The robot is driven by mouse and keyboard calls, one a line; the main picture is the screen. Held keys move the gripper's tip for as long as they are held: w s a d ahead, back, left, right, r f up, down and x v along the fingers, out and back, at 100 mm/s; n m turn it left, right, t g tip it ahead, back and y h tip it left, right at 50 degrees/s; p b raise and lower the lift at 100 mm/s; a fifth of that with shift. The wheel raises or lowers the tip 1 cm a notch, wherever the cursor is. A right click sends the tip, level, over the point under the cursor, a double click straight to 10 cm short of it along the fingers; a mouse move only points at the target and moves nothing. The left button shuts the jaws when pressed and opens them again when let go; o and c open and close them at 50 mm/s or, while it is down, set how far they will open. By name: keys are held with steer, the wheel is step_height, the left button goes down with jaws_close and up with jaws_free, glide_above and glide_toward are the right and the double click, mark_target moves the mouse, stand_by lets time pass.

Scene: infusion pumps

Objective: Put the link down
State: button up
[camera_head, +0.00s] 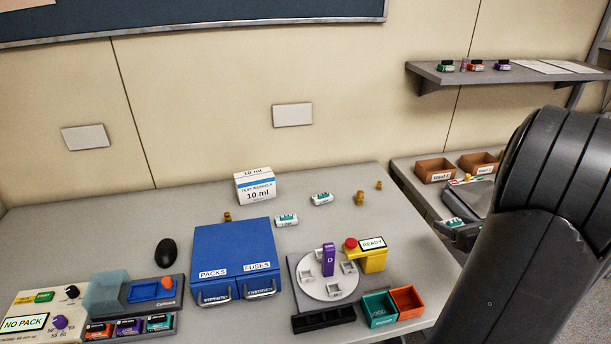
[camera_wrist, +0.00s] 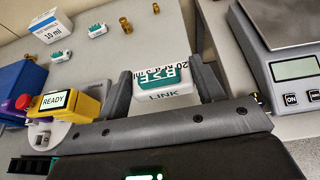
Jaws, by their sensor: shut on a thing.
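A white link (camera_wrist: 166,98) with a teal top and the word LINK on its front is held between the fingers of my gripper (camera_wrist: 165,88) in the wrist view. In the head view the same link (camera_head: 453,222) shows small and partly hidden at my gripper (camera_head: 458,232), by the right edge of the table (camera_head: 400,215). Two similar white and teal links lie on the table, one (camera_head: 287,220) behind the blue cabinet and one (camera_head: 322,199) farther right. I cannot tell how high the held link is above any surface.
A blue cabinet (camera_head: 230,250), a yellow READY box (camera_head: 373,261) and a round grey dial (camera_head: 320,285) stand on the table. A scale (camera_wrist: 293,68) is right of my gripper. Brown bins (camera_head: 434,170) stand on the side bench.

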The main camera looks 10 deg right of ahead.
steer(key=w+a+r+n+g+y, duration=0.1)
steer(key=w+a+r+n+y, duration=0.1)
steer(key=w+a, duration=0.55)
steer(key=w+a+r+n+y, duration=0.15)
steer(key=w+a, duration=0.25)
steer(key=w, duration=0.6)
steer(key=w+a+r+n+g+y, duration=0.1)
steer(key=w+a+n+y, duration=0.15)
steer(key=w+a, duration=0.45)
steer(key=w+a+r+n+g+y, duration=0.2)
steer(key=w+a+r+n+y, duration=0.1)
steer(key=w+a, duration=1.1)
glide_above(256, 176)
steer(key=f, duration=0.6)
steer(key=shift+d, duration=0.35)
steer(key=shift+w+a+f, duration=0.15)
steer(key=shift+a+f, duration=0.15)
steer(key=shift+f, duration=1.95)
steer(key=shift+f, duration=0.15)
